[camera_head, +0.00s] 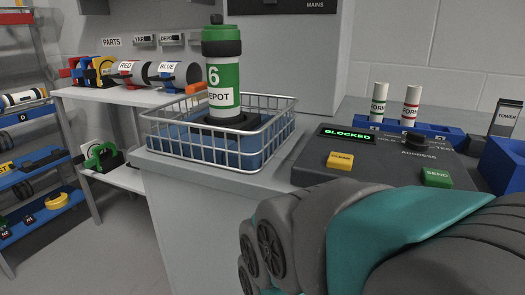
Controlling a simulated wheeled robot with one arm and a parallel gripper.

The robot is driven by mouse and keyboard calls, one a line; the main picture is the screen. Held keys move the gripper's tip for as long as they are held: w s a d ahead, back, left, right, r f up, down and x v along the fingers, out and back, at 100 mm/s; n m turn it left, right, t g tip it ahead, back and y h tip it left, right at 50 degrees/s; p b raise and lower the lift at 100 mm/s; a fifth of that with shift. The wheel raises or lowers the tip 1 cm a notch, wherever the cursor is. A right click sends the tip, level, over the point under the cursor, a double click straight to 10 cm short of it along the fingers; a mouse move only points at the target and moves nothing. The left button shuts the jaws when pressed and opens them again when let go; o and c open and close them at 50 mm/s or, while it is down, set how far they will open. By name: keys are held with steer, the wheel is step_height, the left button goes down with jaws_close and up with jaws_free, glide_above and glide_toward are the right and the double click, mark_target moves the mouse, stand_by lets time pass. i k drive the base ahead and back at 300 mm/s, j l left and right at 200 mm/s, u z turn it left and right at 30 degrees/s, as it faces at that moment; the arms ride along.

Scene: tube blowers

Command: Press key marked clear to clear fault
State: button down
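The yellow key (340,160) sits on the left of the sloped dark grey control panel (385,160); its label is small and seems to read CLEAR. A green SEND key (437,178) is at the panel's right. The display (347,134) above the yellow key shows BLOCKED in green letters. A dark knob (413,139) stands near the ADDRESS label. My grey and teal arm fills the lower right, in front of the panel. No gripper fingertips can be made out.
A wire basket (180,150) left of the panel holds a green and white carrier (223,85) marked 6 DEPOT, upright. Two small tubes (379,100) stand in a blue rack (440,136) behind the panel. A blue bin (503,165) is at the right. Shelves with parts are at the left.

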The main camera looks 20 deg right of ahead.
mark_target(343, 162)
steer(key=k+z, duration=0.3)
steer(key=k, duration=0.15)
steer(key=k+l+z, duration=0.65)
steer(key=k, duration=0.25)
steer(key=j, duration=0.1)
